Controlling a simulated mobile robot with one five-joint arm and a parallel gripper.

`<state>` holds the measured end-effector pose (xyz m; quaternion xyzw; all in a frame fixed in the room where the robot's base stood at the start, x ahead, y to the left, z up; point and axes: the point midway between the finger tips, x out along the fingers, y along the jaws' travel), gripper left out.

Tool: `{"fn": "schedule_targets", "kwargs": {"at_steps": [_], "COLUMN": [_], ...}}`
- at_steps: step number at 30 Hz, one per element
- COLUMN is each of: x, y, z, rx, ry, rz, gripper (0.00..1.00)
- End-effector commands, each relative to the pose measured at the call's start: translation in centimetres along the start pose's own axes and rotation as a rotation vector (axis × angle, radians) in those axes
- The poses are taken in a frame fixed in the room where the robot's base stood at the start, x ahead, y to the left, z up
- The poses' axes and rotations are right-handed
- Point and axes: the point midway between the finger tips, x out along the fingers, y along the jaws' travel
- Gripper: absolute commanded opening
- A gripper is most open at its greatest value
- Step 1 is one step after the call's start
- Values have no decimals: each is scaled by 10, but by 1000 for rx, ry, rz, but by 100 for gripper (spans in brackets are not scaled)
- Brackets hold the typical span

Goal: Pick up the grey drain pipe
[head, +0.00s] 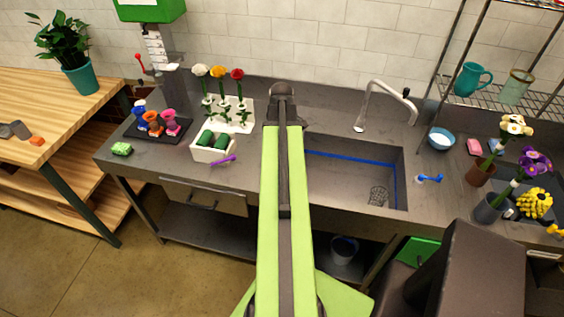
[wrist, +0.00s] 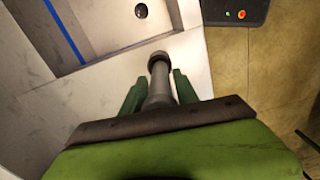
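The grey drain pipe (wrist: 159,84) shows in the wrist view as a short grey tube with a darker, wider collar at its far end. It lies between the two green fingers of my gripper (wrist: 158,88), one close on each side. I cannot tell whether both fingers press on it, or whether its far end touches the counter. In the head view my arm hides the pipe and the fingers.
The sink (head: 350,175), with a blue line inside, is right of my arm. A white planter box (head: 212,154), a purple item (head: 222,161) and a flower stand (head: 240,122) are left. A tap (head: 364,105) stands behind the sink. Flower pots (head: 480,174) crowd the right.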

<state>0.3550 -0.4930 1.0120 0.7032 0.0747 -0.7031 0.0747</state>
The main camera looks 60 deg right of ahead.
Motion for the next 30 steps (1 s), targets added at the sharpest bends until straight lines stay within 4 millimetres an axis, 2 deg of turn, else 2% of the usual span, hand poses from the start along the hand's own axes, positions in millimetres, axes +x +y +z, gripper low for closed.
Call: {"fn": "schedule_targets", "kwargs": {"at_steps": [1,6,8,30], "x": [0,0,0,0], "y": [0,0,0,0], "z": [0,0,0,-1], "rx": [0,0,-1,-1], "ry": [0,0,0,0], "rz": [0,0,0,0], "gripper": [28,6,0,0]}}
